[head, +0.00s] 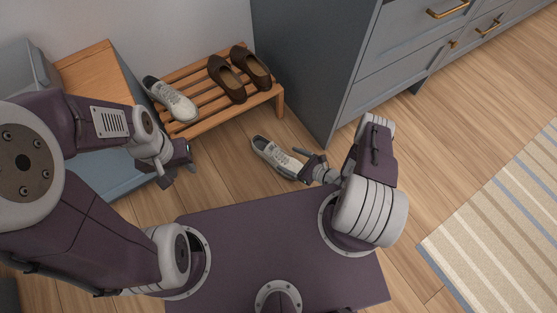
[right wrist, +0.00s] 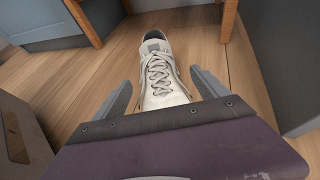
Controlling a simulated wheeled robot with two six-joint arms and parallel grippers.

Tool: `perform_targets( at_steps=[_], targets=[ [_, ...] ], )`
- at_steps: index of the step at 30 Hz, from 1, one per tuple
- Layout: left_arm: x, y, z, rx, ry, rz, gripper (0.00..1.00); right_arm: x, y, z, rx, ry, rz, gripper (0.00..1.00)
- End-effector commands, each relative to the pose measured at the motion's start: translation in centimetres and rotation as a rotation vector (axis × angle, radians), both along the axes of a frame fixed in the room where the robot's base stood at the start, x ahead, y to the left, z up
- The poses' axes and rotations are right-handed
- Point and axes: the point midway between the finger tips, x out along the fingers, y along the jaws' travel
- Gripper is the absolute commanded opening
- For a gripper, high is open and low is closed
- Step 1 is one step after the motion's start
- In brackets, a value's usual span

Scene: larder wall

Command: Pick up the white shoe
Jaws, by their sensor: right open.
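A white shoe (head: 274,156) with laces lies on the wooden floor between the rack and my base. It also shows in the right wrist view (right wrist: 160,68), toe toward the camera. My right gripper (head: 304,167) is open at the toe end of this shoe. In the right wrist view its fingers (right wrist: 162,84) are apart on either side of the shoe, with gaps, not closed on it. A second white shoe (head: 171,101) sits on the slatted rack. My left gripper (head: 179,174) is at the left, away from both white shoes, with its fingers apart and nothing seen between them.
The wooden rack (head: 193,128) also holds two brown shoes (head: 226,79). A blue-grey cabinet (head: 310,70) stands right of it. A wood-topped blue unit (head: 96,62) is at the left. A striped rug (head: 500,225) lies at the right; the floor between rug and cabinet is clear.

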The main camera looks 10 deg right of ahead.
Motion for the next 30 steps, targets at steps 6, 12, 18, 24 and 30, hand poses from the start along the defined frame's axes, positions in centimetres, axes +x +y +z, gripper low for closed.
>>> perform_targets(
  at_steps=[6,12,18,24,30],
  targets=[
    [0.0,0.0,-3.7,0.0,0.001,0.0,0.36,2.3,2.4,-2.3,0.0,-0.002,0.007,0.84],
    [0.0,0.0,-3.5,0.0,0.001,0.0,0.36,2.7,2.7,-2.0,0.0,0.0,0.002,0.84],
    [0.0,0.0,-3.5,0.0,0.001,0.0,0.36,2.7,2.6,-2.0,0.0,0.0,0.002,0.48],
    [0.0,0.0,-3.5,0.0,0.001,0.0,0.36,2.7,2.6,-1.9,0.001,-0.001,0.002,0.01],
    [0.0,0.0,-3.4,0.0,0.001,0.0,0.36,2.7,2.6,-1.8,0.001,-0.001,0.002,0.01]
  ],
)
